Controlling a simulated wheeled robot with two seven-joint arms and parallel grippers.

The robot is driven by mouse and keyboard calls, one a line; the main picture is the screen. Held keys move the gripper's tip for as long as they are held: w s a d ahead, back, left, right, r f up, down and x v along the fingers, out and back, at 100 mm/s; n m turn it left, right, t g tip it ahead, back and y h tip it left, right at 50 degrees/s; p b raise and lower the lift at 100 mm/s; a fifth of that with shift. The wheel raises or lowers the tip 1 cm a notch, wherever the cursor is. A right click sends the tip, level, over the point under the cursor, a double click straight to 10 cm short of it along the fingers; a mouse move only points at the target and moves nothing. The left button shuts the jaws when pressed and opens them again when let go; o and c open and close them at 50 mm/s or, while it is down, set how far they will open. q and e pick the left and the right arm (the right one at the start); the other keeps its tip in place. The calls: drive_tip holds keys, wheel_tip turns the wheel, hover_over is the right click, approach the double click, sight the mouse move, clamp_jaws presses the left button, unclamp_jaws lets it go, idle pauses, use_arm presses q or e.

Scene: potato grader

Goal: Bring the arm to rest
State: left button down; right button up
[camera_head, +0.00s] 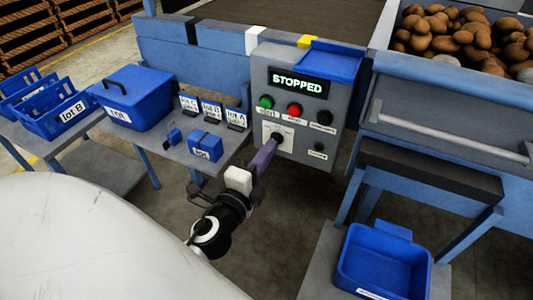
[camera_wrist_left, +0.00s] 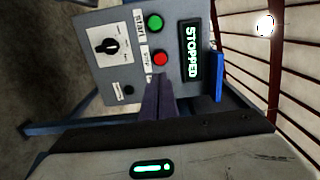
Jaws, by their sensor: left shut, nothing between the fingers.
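My left gripper (camera_head: 268,150) reaches up from the bottom in the head view, in front of the grey control panel (camera_head: 335,103). Its purple fingers are shut with nothing between them; they also show in the left wrist view (camera_wrist_left: 158,98). In the head view the fingertips overlap the lower edge of the black rotary knob (camera_head: 277,138). In the left wrist view the knob (camera_wrist_left: 108,45) stands clear to their left, and the red button (camera_wrist_left: 160,59) is just above them. Whether they touch the panel cannot be told. My right gripper is not in view.
The panel display (camera_head: 298,84) reads STOPPED. A side table (camera_head: 226,150) with a lidded blue box (camera_head: 130,97) and lot cards stands left. A blue tray (camera_head: 384,262) sits low at right, below the grader's frame. Potatoes (camera_head: 455,35) lie at top right.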

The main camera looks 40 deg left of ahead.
use_arm(q)
drive_tip(key=shift+s, duration=0.15)
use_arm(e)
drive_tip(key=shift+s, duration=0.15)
use_arm(q)
drive_tip(key=shift+f, duration=0.1)
